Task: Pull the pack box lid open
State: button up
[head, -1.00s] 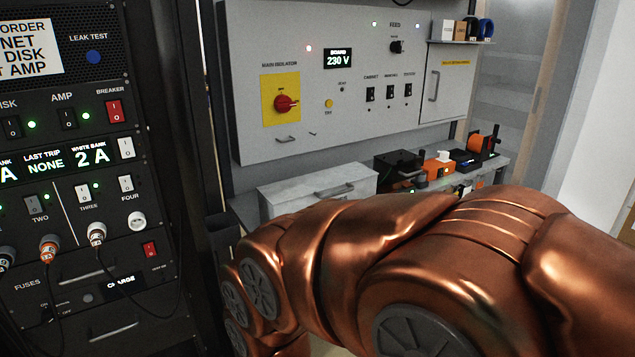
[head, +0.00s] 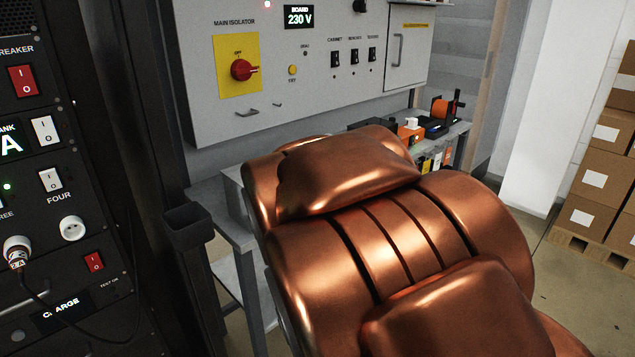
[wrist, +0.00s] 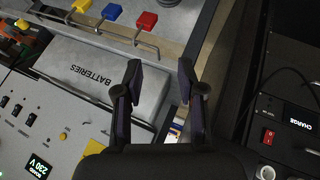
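A grey box lettered BATTERIES (wrist: 75,62), which I take to be the pack box, lies left of my gripper in the wrist view. It appears closed there. In the head view my copper arm hides nearly all of it; only a grey left edge (head: 233,188) shows. My gripper (wrist: 160,82) is open and empty. I cannot tell any contact. A thin bar handle (wrist: 95,30) shows above the box in the wrist view.
A grey panel with a red isolator switch (head: 242,70) stands behind the bench. A black rack (head: 60,200) with plugs and switches is close on the left. Blue (wrist: 112,11) and red (wrist: 147,20) blocks show at the wrist view's top. Cartons (head: 590,180) stand far right.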

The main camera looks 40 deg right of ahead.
jog(key=shift+w+d+r+n+t+h+b, duration=0.6)
jog(key=shift+w+d+n+t+b, duration=1.9)
jog(key=shift+d, duration=1.65)
jog(key=shift+w+d+r+n+t+h+b, duration=0.6)
jog(key=shift+w+d+n+t+b, duration=1.15)
jog(key=shift+w+d, duration=1.9)
jog(key=shift+w+d+r+n+t+h+b, duration=0.6)
jog(key=shift+w+d+n+t+b, duration=1.5)
jog(key=shift+d, duration=2.55)
jog(key=shift+w+r+m+g+b, duration=0.1)
jog(key=shift+w+m+g+b, duration=0.15)
jog(key=shift+m+b, duration=0.25)
grip_shut()
